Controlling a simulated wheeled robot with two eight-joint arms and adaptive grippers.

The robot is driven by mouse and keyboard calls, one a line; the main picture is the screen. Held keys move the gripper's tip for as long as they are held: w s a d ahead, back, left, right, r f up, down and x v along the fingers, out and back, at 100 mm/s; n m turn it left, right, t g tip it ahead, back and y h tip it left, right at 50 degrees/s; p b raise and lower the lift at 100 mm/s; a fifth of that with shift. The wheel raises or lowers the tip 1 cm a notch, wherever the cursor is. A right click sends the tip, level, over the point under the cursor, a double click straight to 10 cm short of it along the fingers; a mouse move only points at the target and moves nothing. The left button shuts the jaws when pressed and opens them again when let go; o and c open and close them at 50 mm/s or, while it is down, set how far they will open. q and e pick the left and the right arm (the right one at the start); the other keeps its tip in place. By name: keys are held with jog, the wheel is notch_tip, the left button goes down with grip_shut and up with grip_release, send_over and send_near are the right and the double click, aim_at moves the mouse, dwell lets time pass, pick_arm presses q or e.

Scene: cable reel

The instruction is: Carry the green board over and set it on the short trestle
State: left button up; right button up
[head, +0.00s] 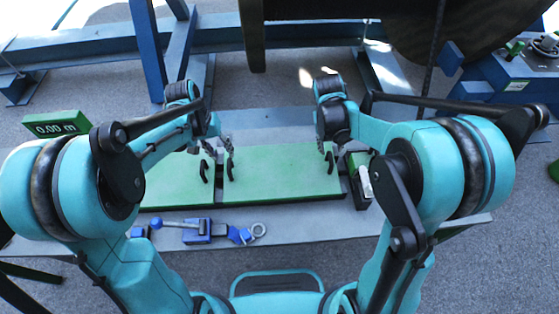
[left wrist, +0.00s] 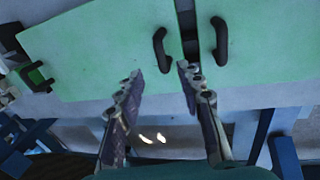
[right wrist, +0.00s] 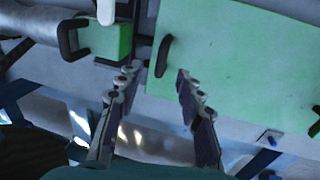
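A green board (head: 280,172) with a black handle at each end lies flat on the grey bench. My left gripper (head: 219,150) is open and empty above its left end; in the left wrist view, the gripper (left wrist: 160,70) has its fingers apart, short of the board's handle (left wrist: 160,50). My right gripper (head: 326,152) is open and empty above the right end; in the right wrist view, the gripper (right wrist: 156,73) is beside the other handle (right wrist: 163,55), fingers apart. I cannot tell which support is the short trestle.
Another green panel (head: 175,182) lies left of the board across a narrow dark gap. A small green block (head: 356,168) with a handle stands at its right. A blue tool with a lever (head: 197,231) lies on the front grey strip. A blue frame and a large dark reel (head: 350,30) stand behind.

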aim_at(228, 164)
pick_arm(q)
jog(key=shift+a+f, duration=0.1)
jog(key=shift+f, duration=0.1)
pick_arm(e)
jog(key=shift+w+a+f, duration=0.15)
jog(key=shift+w+a, duration=0.05)
jog(key=shift+w, duration=0.1)
pick_arm(q)
jog(key=shift+a, duration=0.1)
